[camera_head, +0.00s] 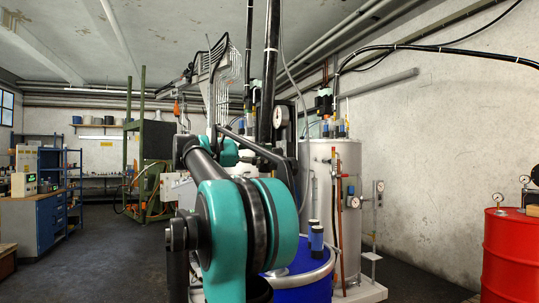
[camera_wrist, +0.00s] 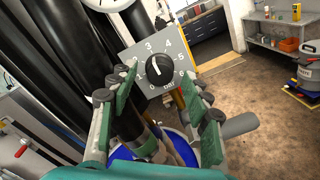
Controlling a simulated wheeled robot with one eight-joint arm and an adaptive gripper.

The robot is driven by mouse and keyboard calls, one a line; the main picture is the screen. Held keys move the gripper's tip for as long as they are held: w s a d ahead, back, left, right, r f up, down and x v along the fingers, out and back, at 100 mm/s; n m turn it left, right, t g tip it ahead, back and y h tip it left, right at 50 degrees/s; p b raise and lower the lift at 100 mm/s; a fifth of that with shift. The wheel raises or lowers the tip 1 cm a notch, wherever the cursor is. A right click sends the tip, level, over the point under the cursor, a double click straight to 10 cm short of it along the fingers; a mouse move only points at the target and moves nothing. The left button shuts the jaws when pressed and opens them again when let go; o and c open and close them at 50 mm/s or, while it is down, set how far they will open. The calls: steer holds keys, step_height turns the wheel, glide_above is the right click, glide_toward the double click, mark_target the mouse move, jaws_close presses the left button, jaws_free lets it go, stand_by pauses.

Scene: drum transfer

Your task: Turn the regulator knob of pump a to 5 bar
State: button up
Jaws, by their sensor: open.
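The regulator knob (camera_wrist: 160,69) is black and round with a white pointer line, on a grey scale plate (camera_wrist: 133,52) with printed numbers. The line points up and slightly left, roughly toward the 3; the 5 is at the upper right of the knob. My gripper (camera_wrist: 165,90) is open, its green-padded fingers at the left and lower right of the knob in the wrist view. I see no clear contact. In the head view my arm covers the middle, and I cannot make out the knob or gripper there.
A white gauge (camera_wrist: 110,3) is cut off by the wrist view's top edge. Dark hoses (camera_wrist: 62,40) run at its left. In the head view a blue drum (camera_head: 305,290) and a silver tank (camera_head: 345,220) stand behind my arm. A red drum (camera_head: 510,260) stands far right.

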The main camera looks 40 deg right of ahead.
steer(key=shift+s+d, duration=0.2)
steer(key=shift+d, duration=0.45)
jaws_close()
